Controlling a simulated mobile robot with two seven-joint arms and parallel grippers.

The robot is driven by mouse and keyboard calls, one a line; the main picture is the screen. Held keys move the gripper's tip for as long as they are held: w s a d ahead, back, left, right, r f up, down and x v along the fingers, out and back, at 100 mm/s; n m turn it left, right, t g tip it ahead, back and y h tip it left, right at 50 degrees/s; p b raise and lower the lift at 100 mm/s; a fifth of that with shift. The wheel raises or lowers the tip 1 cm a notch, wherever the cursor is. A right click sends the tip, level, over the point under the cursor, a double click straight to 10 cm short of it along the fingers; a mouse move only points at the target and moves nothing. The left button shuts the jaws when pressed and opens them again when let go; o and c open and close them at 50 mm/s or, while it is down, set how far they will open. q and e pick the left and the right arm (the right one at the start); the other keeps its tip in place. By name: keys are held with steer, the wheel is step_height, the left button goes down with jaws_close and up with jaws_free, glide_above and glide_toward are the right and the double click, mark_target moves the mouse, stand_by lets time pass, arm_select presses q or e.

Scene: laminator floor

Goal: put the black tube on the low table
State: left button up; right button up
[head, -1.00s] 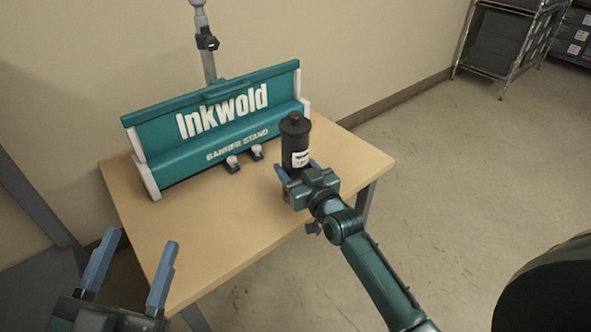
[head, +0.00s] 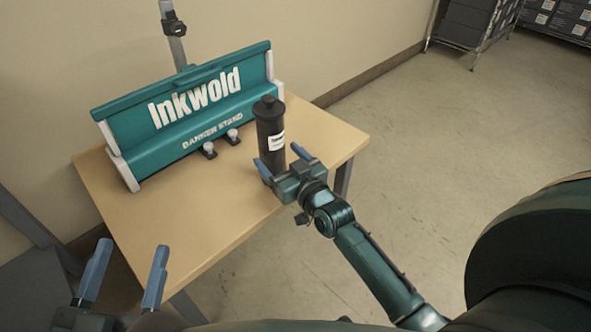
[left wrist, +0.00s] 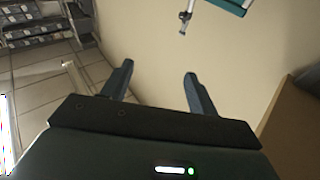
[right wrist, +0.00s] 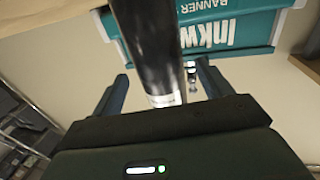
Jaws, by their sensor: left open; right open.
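The black tube (head: 270,128), with a white label, stands upright on the wooden low table (head: 200,225), near its right side. My right gripper (head: 279,163) is open at the tube's lower part, with its blue fingers on either side. In the right wrist view the tube (right wrist: 147,45) rises between the spread fingers (right wrist: 160,85), with a gap on each side. My left gripper (head: 125,272) is open and empty, off the table's front left edge. The left wrist view shows its fingers (left wrist: 158,85) apart with nothing between them.
The table's front half is bare. A wire shelf rack (head: 468,25) stands at the far right. Open floor (head: 440,130) lies between.

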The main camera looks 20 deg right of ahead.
steer(key=s+d+p, duration=0.1)
steer(key=s+p, duration=0.1)
steer(key=s, duration=0.6)
steer(key=shift+d, duration=0.15)
